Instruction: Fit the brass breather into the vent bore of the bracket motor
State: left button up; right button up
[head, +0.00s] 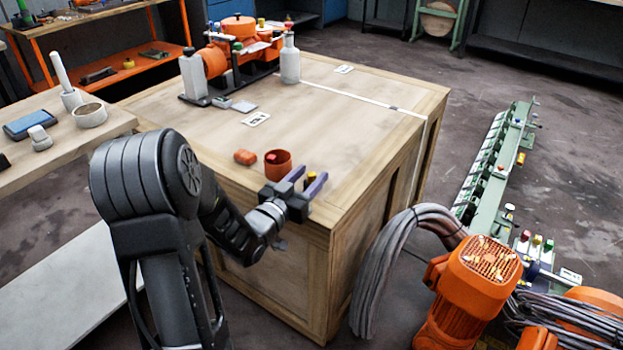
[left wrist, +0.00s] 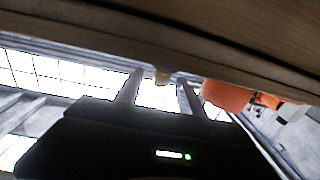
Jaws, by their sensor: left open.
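My left gripper (head: 309,174) is open over the near right corner of the wooden crate top. A small brass-coloured piece (head: 311,178), probably the breather, shows between its two fingers. In the left wrist view that brass piece (left wrist: 162,76) lies between the fingertips, close to the wood; I cannot tell whether either finger touches it. An orange motor (head: 468,275) with a grille stands at the lower right, and an orange machine (head: 238,30) stands at the crate's back. I cannot tell which is the bracket motor, and no vent bore can be made out. My right gripper is out of view.
Grey cables (head: 385,260) hang right of the crate (head: 350,140). The crate's middle is mostly clear. A side table (head: 110,125) stands left.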

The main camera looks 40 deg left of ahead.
aim_at(314, 173)
pick_arm(q)
jog(key=w, duration=0.4)
jog(key=shift+a, duration=0.2)
dwell(0.3)
grip_shut()
dwell(0.4)
